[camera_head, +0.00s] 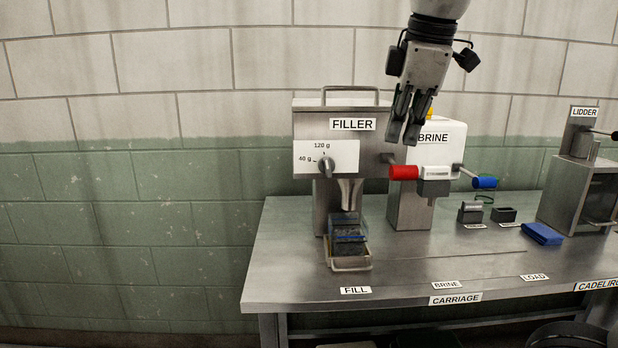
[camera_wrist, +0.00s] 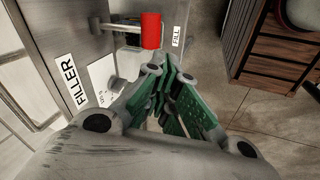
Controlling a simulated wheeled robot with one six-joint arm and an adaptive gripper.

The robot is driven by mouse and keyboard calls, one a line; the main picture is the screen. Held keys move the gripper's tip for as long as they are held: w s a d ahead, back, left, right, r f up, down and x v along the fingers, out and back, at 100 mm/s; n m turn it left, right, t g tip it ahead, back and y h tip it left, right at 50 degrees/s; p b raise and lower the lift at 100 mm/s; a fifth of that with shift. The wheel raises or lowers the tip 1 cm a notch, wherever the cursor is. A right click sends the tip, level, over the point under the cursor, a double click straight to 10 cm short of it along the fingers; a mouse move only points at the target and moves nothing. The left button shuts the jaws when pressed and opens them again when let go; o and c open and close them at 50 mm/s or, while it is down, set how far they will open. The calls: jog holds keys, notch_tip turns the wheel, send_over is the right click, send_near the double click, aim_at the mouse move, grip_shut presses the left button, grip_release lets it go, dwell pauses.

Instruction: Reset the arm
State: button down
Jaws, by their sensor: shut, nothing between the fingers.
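My gripper (camera_head: 407,117) hangs from the top of the head view, fingers pointing down, in front of the brine machine and just right of the filler's label. Its fingers are close together with nothing between them. In the wrist view my gripper (camera_wrist: 172,92) shows green finger pads over the space in front of the bench. The filler (camera_head: 308,118) stands at the left of the bench. Its red handle (camera_head: 403,172) lies below my fingertips in the head view, and the red handle (camera_wrist: 151,30) also shows at the top of the wrist view.
The brine machine (camera_head: 410,212) has a blue-tipped lever (camera_head: 484,182). A carriage tray (camera_head: 351,264) with a clear container sits under the filler nozzle. A blue cloth (camera_head: 542,234) and the lidder (camera_head: 570,190) are at right. The front of the steel bench (camera_head: 300,285) is mostly clear.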

jog(key=s+d+f+m, duration=0.5)
jog(key=d+f+m, duration=0.2)
jog(key=d+f, duration=0.1)
jog(key=s+d+f+m, duration=0.4)
jog(key=d+f+m, duration=0.4)
jog(key=d, duration=0.2)
jog(key=shift+s+d+t+h, duration=0.25)
jog(key=shift+s+t+h, duration=0.05)
jog(key=shift+s, duration=0.05)
